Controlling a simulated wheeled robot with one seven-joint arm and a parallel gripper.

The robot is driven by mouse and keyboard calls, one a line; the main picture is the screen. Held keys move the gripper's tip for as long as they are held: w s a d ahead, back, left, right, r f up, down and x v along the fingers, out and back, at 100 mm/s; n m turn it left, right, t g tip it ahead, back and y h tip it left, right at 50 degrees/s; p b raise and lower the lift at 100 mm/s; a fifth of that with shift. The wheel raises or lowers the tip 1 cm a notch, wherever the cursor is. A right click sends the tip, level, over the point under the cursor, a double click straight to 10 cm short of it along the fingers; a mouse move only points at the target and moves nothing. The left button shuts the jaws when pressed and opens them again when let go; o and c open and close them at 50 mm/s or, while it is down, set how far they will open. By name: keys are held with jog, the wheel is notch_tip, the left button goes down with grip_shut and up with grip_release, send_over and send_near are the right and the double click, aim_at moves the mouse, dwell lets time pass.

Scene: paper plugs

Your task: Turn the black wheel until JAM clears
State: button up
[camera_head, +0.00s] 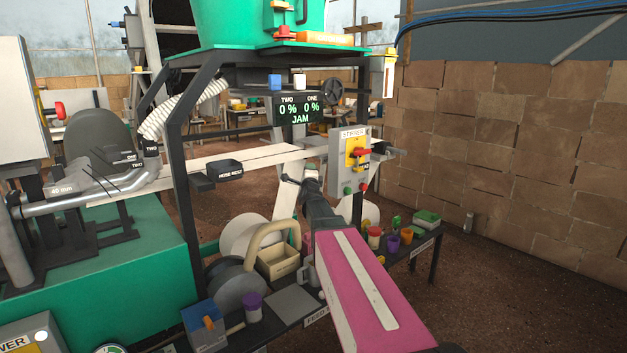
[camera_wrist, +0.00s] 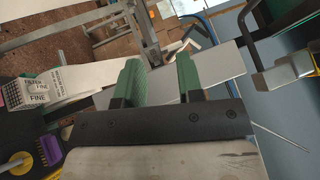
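A dark display (camera_head: 300,107) hangs from the frame under the green hopper and reads TWO 0 %, ONE 0 % and JAM in green. A dark spoked wheel (camera_head: 333,92) shows small beyond the frame, right of the display; I cannot tell for sure that it is the black wheel. My gripper (camera_head: 293,181) is at the end of my arm, in front of the pale rail and well below the display. In the wrist view its two green fingers (camera_wrist: 159,78) are apart with nothing held between them. No wheel is clear in the wrist view.
A grey STIRRER box (camera_head: 349,160) with a red-and-yellow switch is mounted right of my gripper. A lower shelf holds a dark grey roll (camera_head: 238,287), a beige bin (camera_head: 279,262) and several coloured pots. A FILTER FINE block (camera_wrist: 40,92) is left of my fingers.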

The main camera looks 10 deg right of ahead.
aim_at(329, 101)
jog(key=f, duration=0.1)
jog(key=f+n+y, duration=0.1)
jog(key=shift+s+a+f+n+g, duration=0.1)
jog(key=shift+s+f+n+g, duration=0.2)
jog(key=shift+g, duration=0.1)
jog(key=shift+o, duration=1.4)
notch_tip(329, 101, up, 22)
jog(key=s+m+g+h, duration=0.3)
jog(key=m+g+h, duration=0.5)
jog(key=m+h, duration=1.7)
jog(key=w+d+r+m+y, duration=0.1)
jog(key=d+r, duration=0.1)
jog(key=w+d+r+m+y, duration=0.1)
jog(key=d+r, duration=0.2)
jog(key=w+d+r+m+y, duration=0.1)
jog(key=d+r+m+y, duration=0.1)
jog(key=r, duration=0.1)
jog(key=shift+w+d, duration=0.35)
grip_shut()
